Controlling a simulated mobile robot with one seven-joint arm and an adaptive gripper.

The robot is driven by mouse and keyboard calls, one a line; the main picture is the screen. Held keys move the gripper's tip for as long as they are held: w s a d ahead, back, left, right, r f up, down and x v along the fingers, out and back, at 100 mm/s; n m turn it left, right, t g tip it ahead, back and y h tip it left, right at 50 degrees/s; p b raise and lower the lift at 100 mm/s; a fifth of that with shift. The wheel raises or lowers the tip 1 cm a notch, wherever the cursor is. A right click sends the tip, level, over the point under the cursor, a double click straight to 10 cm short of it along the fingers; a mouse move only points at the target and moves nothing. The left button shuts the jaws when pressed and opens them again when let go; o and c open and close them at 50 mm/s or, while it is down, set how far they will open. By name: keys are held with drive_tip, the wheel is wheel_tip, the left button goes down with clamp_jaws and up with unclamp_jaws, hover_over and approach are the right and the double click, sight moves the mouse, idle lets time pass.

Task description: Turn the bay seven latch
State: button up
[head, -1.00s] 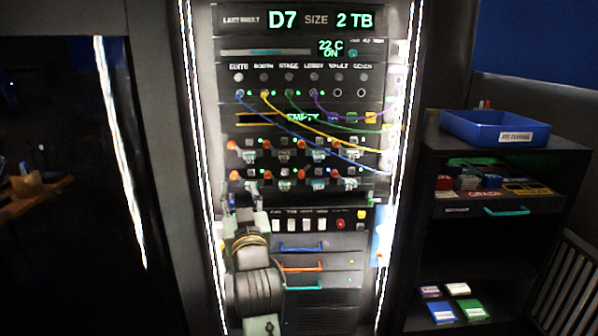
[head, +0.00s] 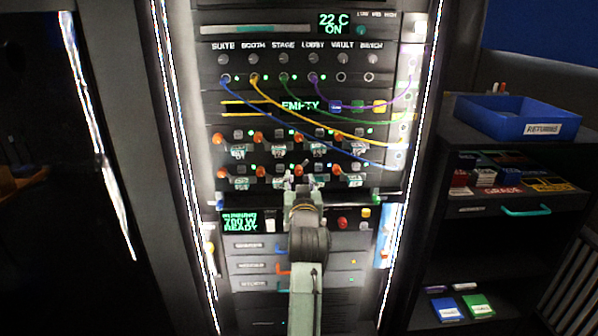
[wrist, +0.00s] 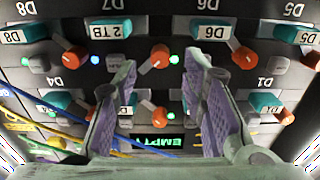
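The bay seven latch (wrist: 155,60) is a short orange lever, slanted, in the wrist view under the D7 label. In the head view this latch (head: 299,170) is in the lower row of bays, third from the left, partly crowded by my gripper (head: 304,184). In the wrist view my gripper (wrist: 159,66) is open, its two purple-grey padded fingers apart on either side of the latch in the picture. Whether they touch it or stop short of it, I cannot tell.
Neighbouring orange latches (wrist: 72,55) and (wrist: 243,55) sit close on both sides. Coloured cables (head: 330,132) hang across the upper panel. Drawers (head: 255,265) lie below the bays. A shelf with a blue tray (head: 500,125) stands at the right.

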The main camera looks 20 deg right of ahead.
sight(299, 173)
drive_tip(key=shift+p+x, duration=0.3)
drive_tip(key=shift+x, duration=1.8)
drive_tip(key=shift+c, duration=0.4)
clamp_jaws()
